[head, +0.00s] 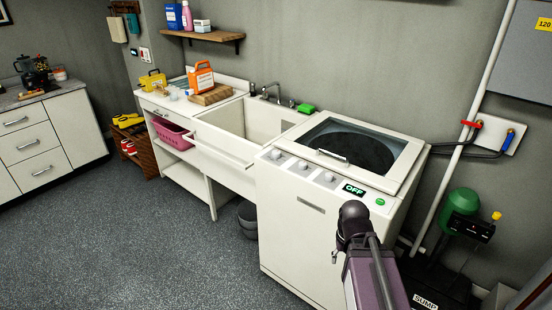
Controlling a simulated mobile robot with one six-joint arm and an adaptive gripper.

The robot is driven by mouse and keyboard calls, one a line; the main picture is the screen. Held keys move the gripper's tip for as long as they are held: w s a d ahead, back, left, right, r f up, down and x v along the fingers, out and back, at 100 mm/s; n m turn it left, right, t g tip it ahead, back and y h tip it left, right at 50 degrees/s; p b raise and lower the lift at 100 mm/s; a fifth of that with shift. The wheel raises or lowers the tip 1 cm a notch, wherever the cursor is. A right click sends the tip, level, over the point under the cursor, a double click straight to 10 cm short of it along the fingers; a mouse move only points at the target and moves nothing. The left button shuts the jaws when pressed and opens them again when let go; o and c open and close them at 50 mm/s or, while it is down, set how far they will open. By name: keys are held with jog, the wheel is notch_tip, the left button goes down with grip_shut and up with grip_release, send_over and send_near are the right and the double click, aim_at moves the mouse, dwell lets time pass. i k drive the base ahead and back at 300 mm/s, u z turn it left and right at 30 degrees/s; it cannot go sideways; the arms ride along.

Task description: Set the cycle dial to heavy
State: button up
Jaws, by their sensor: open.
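The white washer (300,231) stands right of the sink, its glass-topped lid (352,146) closed. Three round dials sit in a row on its front panel: a left dial (277,154), a middle dial (302,165) and a right dial (330,177). Their labels and pointer settings are too small to read, so I cannot tell which is the cycle dial. The display (354,189) reads OFF, with a green button (380,201) to its right. My gripper (335,256) is open, mostly hidden by my arm, in front of the washer and apart from the dials.
A sink counter (222,141) with an orange jug (201,79) and a pink basket (171,135) adjoins the washer's left. Pipes and a green pump (459,207) stand close on the right. The floor (150,240) at front left is clear.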

aim_at(276, 154)
jog(key=k, duration=1.15)
jog(key=z, duration=0.25)
jog(key=i, duration=1.85)
jog(key=u, duration=0.55)
